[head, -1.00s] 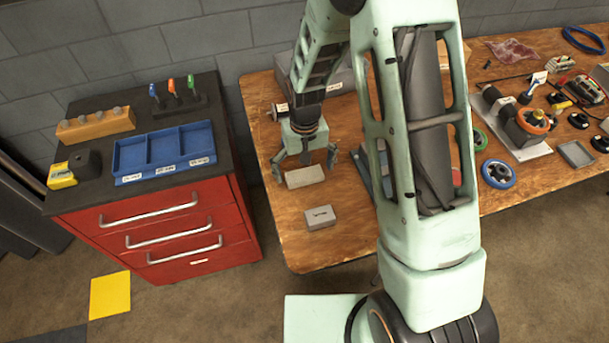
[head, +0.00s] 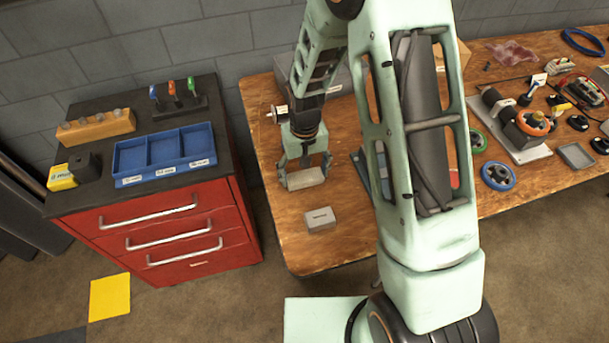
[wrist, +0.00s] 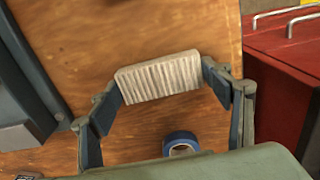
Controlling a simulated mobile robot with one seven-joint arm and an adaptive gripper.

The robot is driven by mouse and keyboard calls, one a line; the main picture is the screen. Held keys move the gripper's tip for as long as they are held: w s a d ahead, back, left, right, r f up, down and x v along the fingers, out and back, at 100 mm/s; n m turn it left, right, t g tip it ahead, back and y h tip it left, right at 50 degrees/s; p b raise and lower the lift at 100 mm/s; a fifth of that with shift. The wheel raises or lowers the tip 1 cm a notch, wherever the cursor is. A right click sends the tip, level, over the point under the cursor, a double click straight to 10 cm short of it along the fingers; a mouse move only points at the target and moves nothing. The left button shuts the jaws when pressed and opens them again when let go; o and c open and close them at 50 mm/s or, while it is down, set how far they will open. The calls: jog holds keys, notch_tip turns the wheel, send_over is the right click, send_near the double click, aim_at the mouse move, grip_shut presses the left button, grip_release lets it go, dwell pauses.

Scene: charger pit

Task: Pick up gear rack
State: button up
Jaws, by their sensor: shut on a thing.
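The gear rack (head: 304,179) is a light grey bar at the left part of the wooden workbench. In the wrist view the gear rack (wrist: 160,77) shows a row of ridges along its side. My gripper (head: 304,176) is shut on the gear rack, with a finger at each end of it. In the wrist view my gripper (wrist: 165,90) has its two dark finger pads at the bar's left and right ends. I cannot tell whether the rack is clear of the bench top.
A small grey block (head: 320,219) lies on the workbench (head: 285,240) in front of the rack. A red drawer cabinet (head: 160,235) with a blue tray (head: 165,155) stands left. Several tools crowd the bench's right side.

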jog(key=shift+r, duration=0.1)
jog(key=shift+r, duration=0.25)
notch_tip(320, 180, up, 2)
jog(key=shift+w+r, duration=0.1)
jog(key=d+r, duration=0.2)
jog(key=s+d+r, duration=0.1)
jog(key=d+r, duration=0.1)
jog(key=r, duration=0.1)
jog(key=shift+d+r, duration=0.2)
jog(key=shift+r, duration=0.05)
jog(key=s+d+r, duration=0.2)
jog(key=d+r, duration=0.2)
jog(key=d, duration=0.5)
jog(key=shift+s+d+r, duration=0.15)
jog(key=shift+s+r, duration=0.15)
jog(key=shift+w, duration=0.1)
